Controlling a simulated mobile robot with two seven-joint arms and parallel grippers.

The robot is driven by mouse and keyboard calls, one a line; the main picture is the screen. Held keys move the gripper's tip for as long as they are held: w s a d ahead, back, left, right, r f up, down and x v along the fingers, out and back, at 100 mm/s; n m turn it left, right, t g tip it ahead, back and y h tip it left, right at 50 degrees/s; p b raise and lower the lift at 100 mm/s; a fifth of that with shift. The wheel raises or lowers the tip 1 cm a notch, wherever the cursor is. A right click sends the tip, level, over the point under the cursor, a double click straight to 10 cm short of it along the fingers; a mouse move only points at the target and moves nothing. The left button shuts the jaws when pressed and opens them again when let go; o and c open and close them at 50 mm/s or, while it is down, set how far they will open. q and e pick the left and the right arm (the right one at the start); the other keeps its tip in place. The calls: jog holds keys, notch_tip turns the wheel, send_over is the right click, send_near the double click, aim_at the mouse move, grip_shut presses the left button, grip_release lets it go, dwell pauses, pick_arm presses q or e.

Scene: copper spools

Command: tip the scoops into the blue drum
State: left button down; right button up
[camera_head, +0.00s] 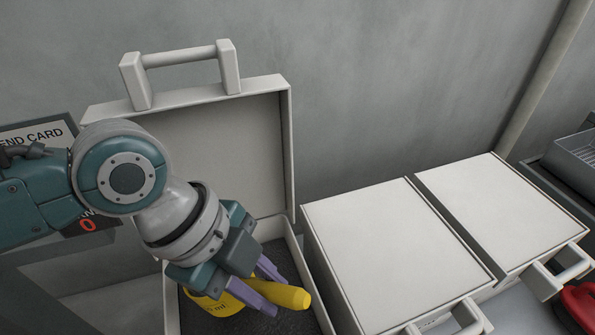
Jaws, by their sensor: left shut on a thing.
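My left gripper (268,288) reaches down over an open white case (290,190) at the left. Its purple fingers are shut on a yellow scoop (290,297), across the handle, whose rounded end points right. Lettering shows on the scoop's yellow body, which is partly hidden behind the gripper. The scoop is at the case's dark-lined lower half; whether it touches the lining I cannot tell. My right gripper is not in view. No blue drum shows in this view.
Two closed white cases, a nearer one (390,250) and a farther one (500,215), lie to the right with handles facing front. A red object (582,303) is cut off at the right edge. A grey metal tray (578,160) stands beyond. A sign (35,140) is partly hidden behind my arm.

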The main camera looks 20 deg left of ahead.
aim_at(303, 292)
pick_arm(q)
jog(key=d+r+y+p, duration=0.1)
jog(key=r+p, duration=0.1)
jog(key=d+r+y+p, duration=0.1)
jog(key=r+p, duration=0.1)
jog(key=p, duration=0.1)
jog(key=shift+s+d, duration=0.2)
jog(key=shift+d, duration=0.2)
jog(key=shift+s+d+r+t+y+p, duration=0.1)
jog(key=shift+d+r+t+y+p, duration=0.2)
jog(key=shift+d+r+y+p, duration=0.5)
jog(key=shift+a+f+h, duration=0.2)
jog(key=shift+f+h, duration=0.1)
jog(key=shift+f, duration=0.1)
jog(key=shift+r, duration=0.1)
jog(key=r+p, duration=0.1)
jog(key=p, duration=0.1)
jog(key=shift+r+y+p, duration=0.3)
jog(key=shift+y+p, duration=0.05)
jog(key=shift+y, duration=0.05)
jog(key=shift+r+y+p, duration=0.2)
jog(key=shift+y+p, duration=0.1)
jog(key=shift+f, duration=0.1)
